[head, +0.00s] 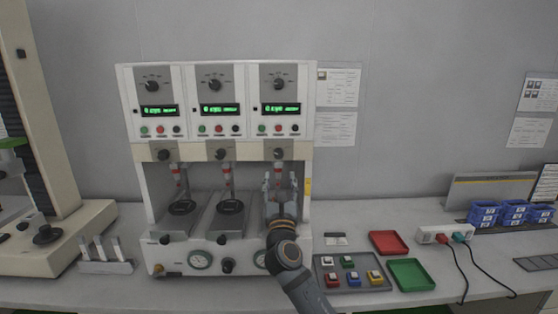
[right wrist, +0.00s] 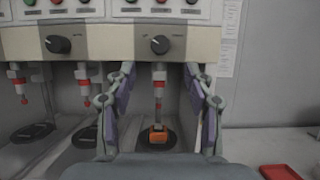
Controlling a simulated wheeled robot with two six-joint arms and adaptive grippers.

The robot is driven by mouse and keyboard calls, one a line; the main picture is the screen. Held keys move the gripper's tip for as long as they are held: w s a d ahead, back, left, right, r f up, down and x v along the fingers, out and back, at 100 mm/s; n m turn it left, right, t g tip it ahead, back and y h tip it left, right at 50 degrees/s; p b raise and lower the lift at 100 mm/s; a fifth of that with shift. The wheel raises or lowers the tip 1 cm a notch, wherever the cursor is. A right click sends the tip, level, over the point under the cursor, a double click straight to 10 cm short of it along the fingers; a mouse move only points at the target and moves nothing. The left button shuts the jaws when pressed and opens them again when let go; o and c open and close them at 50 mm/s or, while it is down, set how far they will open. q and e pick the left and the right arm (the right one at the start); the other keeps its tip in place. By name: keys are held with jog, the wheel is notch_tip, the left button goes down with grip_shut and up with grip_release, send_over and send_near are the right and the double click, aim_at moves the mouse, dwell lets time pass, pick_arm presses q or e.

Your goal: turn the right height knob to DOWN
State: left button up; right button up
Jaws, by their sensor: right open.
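The right height knob (head: 278,153) is a dark round knob on the cream band of the three-station tester, above the right bay. It also shows in the right wrist view (right wrist: 160,44), uncovered, with small labels beside it too blurred to read. My right gripper (head: 280,182) is open and empty, in front of the right bay with its fingers pointing up toward the knob. In the right wrist view its fingers (right wrist: 160,72) stand apart to the left and right, below the knob and not touching it. My left gripper is out of view.
A red-tipped probe (right wrist: 158,88) hangs under the knob above an orange block (right wrist: 158,134) on a dark disc. The middle height knob (head: 220,154) is to the left. A grey tray of coloured blocks (head: 326,284), a red tray (head: 389,251) and a green tray (head: 427,286) lie right.

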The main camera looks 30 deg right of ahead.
aim_at(279, 156)
jog(key=p+x, duration=0.1)
jog(key=x, duration=0.8)
jog(key=shift+w+d, duration=0.15)
jog(key=shift+f, duration=0.1)
jog(key=shift+c, duration=0.3)
